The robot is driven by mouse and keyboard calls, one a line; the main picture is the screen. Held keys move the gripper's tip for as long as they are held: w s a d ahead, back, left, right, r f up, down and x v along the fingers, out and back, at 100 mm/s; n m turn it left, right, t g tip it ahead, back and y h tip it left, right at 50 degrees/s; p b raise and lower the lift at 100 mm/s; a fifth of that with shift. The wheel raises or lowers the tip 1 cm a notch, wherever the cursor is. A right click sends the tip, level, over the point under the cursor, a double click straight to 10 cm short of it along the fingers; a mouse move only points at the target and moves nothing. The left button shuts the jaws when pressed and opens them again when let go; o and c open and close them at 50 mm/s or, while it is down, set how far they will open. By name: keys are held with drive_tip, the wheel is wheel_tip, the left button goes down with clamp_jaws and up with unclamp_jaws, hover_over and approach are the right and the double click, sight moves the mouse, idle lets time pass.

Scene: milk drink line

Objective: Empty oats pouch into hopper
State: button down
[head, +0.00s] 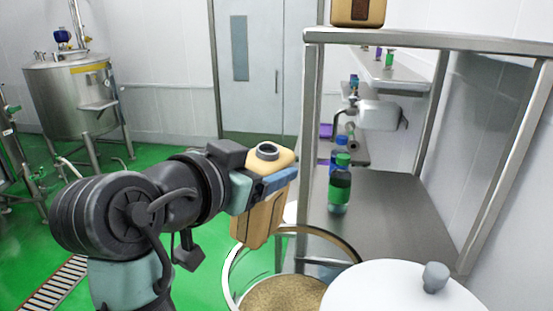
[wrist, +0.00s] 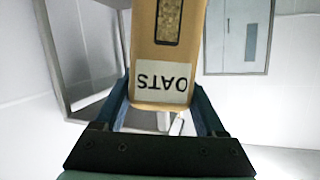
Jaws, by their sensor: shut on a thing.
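The oats pouch (head: 258,215) is a tan box-like pouch with a dark round opening on top. In the wrist view the pouch (wrist: 165,60) shows a white OATS label, upside down, and a clear window with grain behind it. My gripper (head: 270,182) is shut on the pouch near its upper part and holds it upright or slightly tilted in the air. The hopper (head: 232,272) is a round metal-rimmed vessel with grain-coloured contents, just below and right of the pouch.
A white lid with a grey knob (head: 400,290) lies right of the hopper. A metal shelf frame (head: 400,195) behind carries bottles with green (head: 340,185) and blue caps; another tan pouch (head: 357,12) stands on its top. A steel tank (head: 78,95) stands far left.

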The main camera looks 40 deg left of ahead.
sight(267, 208)
drive_tip(key=shift+s+f+m+y, duration=0.15)
drive_tip(key=shift+m+y, duration=0.15)
drive_tip(key=shift+m, duration=0.3)
drive_tip(key=shift+w+f+m+y, duration=0.15)
drive_tip(key=shift+m+y, duration=0.15)
drive_tip(key=shift+m, duration=0.3)
wheel_tip(267, 208, down, 3)
drive_tip(key=m+y+b, duration=0.1)
drive_tip(key=m+b, duration=0.2)
drive_tip(key=m+t+y+b, duration=0.1)
drive_tip(key=m+b, duration=0.3)
drive_tip(key=shift+w+d+y, duration=0.1)
drive_tip(key=shift+y, duration=0.3)
wheel_tip(267, 208, down, 2)
drive_tip(key=m+t+y+b, duration=0.1)
drive_tip(key=m+b, duration=0.3)
drive_tip(key=b, duration=0.2)
drive_tip(key=shift+b, duration=0.3)
drive_tip(key=m+b, duration=0.2)
drive_tip(key=f+m+t+b, duration=0.1)
drive_tip(key=b, duration=0.1)
drive_tip(key=m+b, duration=0.2)
drive_tip(key=shift+f+m+t, duration=0.25)
drive_tip(key=shift+m+t, duration=0.05)
drive_tip(key=shift+t, duration=0.1)
drive_tip(key=shift+m+t+b, duration=0.3)
drive_tip(key=shift+m+b, duration=0.6)
